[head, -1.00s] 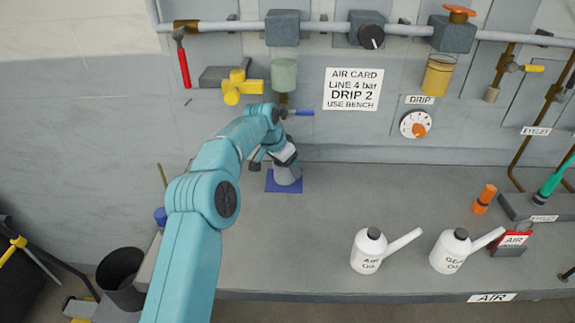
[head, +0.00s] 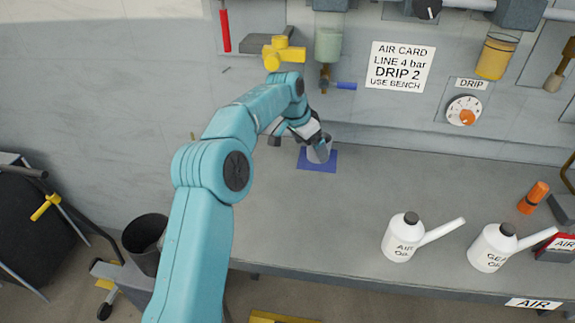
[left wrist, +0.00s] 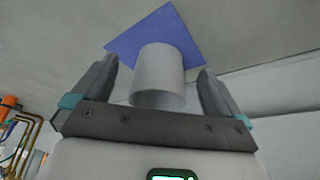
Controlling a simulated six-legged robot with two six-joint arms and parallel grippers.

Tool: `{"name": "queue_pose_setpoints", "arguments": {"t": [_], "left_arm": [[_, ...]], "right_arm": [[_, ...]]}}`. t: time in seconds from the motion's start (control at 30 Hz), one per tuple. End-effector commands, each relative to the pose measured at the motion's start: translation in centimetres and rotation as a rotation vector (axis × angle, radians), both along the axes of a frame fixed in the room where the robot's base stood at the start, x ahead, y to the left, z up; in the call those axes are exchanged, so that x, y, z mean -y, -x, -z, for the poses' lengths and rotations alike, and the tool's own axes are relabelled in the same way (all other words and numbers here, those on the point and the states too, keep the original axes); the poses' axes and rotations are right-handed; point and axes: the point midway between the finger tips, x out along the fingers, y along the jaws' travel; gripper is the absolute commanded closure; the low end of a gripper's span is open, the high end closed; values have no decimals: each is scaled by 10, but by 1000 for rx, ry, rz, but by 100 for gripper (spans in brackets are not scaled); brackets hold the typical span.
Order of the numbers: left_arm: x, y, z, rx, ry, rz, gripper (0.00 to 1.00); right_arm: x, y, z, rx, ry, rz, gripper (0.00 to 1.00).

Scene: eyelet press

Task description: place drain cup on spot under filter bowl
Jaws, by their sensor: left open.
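The grey drain cup (head: 319,152) stands upright on the blue square spot (head: 305,165) on the bench. The cup (left wrist: 158,75) and the spot (left wrist: 170,30) also show in the left wrist view. The pale green filter bowl (head: 328,46) hangs on the wall above, with a brass drain and blue lever (head: 345,86) below it. My left gripper (head: 315,138) is at the cup. In the left wrist view its open fingers (left wrist: 158,70) stand on either side of the cup, with a gap on each side. My right gripper is not in view.
Two white oil cans (head: 402,238) (head: 492,247) stand on the bench to the right. An orange item (head: 533,197) is beyond them. A yellow valve (head: 283,53) sticks out of the wall above my left arm. The bench between the spot and the cans is clear.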

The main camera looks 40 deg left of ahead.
Motion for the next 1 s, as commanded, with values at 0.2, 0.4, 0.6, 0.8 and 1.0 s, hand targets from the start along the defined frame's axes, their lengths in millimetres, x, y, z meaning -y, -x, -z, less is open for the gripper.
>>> {"name": "queue_pose_setpoints", "arguments": {"t": [0.2, 0.4, 0.6, 0.8, 1.0], "left_arm": [[-11, 41, 8, 3, -1, -3, 0], [-18, 71, 4, 0, -1, -3, 0], [-20, 82, 0, -1, 0, 0, 0], [-20, 82, 0, -1, 0, 0, 0], [-20, 82, 0, -1, 0, 0, 0]], "right_arm": [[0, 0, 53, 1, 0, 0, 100], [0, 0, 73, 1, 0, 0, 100], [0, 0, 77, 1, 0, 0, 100], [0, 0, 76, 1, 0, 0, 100], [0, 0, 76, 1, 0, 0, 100]]}}
